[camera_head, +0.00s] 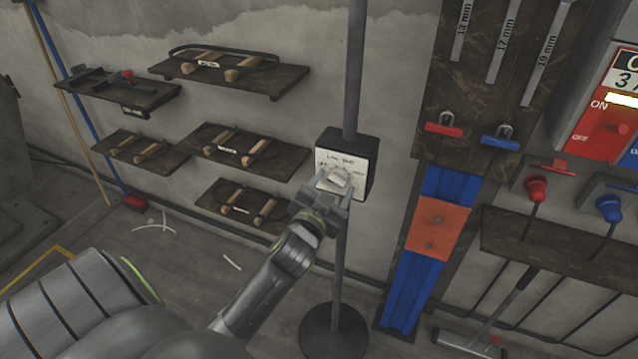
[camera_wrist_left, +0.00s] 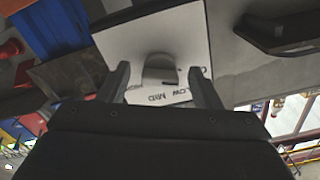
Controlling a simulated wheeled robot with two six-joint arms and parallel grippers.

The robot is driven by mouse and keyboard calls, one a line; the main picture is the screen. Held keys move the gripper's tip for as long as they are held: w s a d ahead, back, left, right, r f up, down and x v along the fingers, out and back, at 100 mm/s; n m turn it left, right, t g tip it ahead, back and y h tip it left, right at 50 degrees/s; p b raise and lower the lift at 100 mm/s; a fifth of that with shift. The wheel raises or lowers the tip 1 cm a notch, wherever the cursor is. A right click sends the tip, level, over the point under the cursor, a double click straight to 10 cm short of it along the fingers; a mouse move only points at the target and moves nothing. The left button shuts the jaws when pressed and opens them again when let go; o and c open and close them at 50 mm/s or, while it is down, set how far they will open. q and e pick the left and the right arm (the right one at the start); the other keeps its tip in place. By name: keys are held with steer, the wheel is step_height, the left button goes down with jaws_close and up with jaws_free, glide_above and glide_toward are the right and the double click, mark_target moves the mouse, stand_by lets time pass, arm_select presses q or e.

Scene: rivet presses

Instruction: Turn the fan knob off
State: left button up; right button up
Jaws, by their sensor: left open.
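Labels such as LOW and MID show on the face. My left gripper (camera_head: 333,184) is open in front of the face, its fingers on either side of the knob. In the left wrist view, the knob (camera_wrist_left: 160,70) lies between the two spread fingers of my left gripper (camera_wrist_left: 162,82). I cannot tell whether the fingers touch it. My right gripper is not in view.
The pole (camera_head: 354,65) stands on a round dark base (camera_head: 333,332). Wall shelves (camera_head: 235,72) with belts are on the left. The floor around the base is mostly clear.

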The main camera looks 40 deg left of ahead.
arm_select(q)
steer(key=b+v, duration=0.2)
steer(key=v, duration=1.5)
step_height(320, 180, down, 37)
steer(key=s+d+g+h, duration=0.1)
steer(key=s+g+h, duration=0.1)
steer(key=g, duration=0.6)
steer(key=s+a+f+n+g+h, duration=0.1)
steer(key=s+f+g, duration=0.5)
steer(key=s+f, duration=1.1)
steer(key=shift+s+f+n, duration=0.25)
steer(key=shift+f+n, duration=0.05)
steer(key=shift+f, duration=0.45)
steer(key=s+f, duration=0.1)
steer(key=s, duration=0.2)
steer(key=s+a+f+g, duration=0.1)
steer(key=s, duration=0.2)
steer(key=s+f+g, duration=0.1)
steer(key=s, duration=0.1)
steer(key=shift+s+a+f+n, duration=0.2)
steer(key=shift+s+a+n, duration=0.1)
steer(key=shift+s, duration=0.1)
